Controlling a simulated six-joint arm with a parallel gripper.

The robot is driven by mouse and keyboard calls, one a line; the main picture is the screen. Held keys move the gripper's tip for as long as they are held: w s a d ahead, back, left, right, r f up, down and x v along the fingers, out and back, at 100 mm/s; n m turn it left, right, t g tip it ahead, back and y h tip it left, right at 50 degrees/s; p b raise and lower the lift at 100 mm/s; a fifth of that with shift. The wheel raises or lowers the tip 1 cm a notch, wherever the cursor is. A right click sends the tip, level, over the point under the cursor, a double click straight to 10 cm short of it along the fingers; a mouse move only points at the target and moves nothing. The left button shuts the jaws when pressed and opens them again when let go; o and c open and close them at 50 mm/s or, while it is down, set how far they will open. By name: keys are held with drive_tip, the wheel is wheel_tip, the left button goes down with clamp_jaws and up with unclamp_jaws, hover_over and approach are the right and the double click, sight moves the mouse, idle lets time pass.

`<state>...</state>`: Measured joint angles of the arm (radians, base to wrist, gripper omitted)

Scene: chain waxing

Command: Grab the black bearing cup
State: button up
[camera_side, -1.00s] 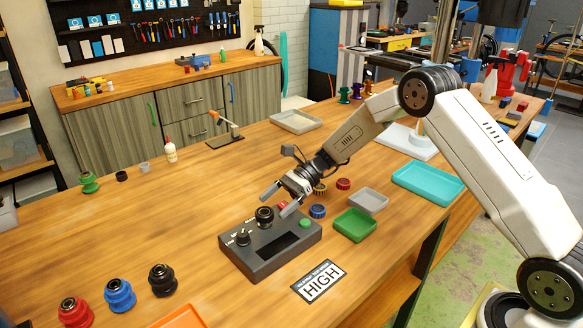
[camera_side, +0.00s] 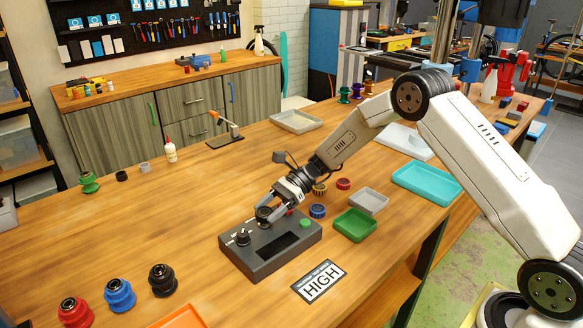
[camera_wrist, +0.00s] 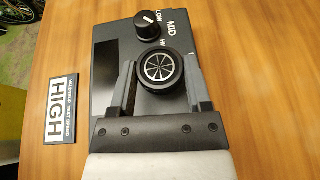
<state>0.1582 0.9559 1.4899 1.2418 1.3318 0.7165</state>
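My gripper (camera_side: 267,215) is down at the grey control box (camera_side: 265,265). Its two fingers stand on either side of a round black piece with a spoked top (camera_wrist: 160,70). In the wrist view the fingers lie close along both its sides; I cannot tell whether they press on it. This piece sits upright on the box behind a smaller pointer dial (camera_side: 243,237). In the side view the fingers partly hide it. A small black cup (camera_side: 121,176) stands far off on the left of the table. I cannot tell which black piece is the bearing cup.
A HIGH card (camera_side: 320,282) lies before the box. Right of the box are a blue ridged ring (camera_side: 317,211), a green tray (camera_side: 355,224) and a grey tray (camera_side: 369,201). A black stacked part (camera_side: 162,280) stands at front left. The table's middle left is clear.

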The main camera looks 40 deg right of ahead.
clamp_jaws()
drive_tip(key=shift+r, duration=0.1)
drive_tip(key=shift+r, duration=0.75)
drive_tip(key=s+d+r, duration=0.1)
drive_tip(key=s+r, duration=1)
drive_tip(key=s, duration=0.3)
drive_tip(key=shift+d+r, duration=0.2)
drive_tip(key=shift+d, duration=0.2)
drive_tip(key=shift+w, duration=0.2)
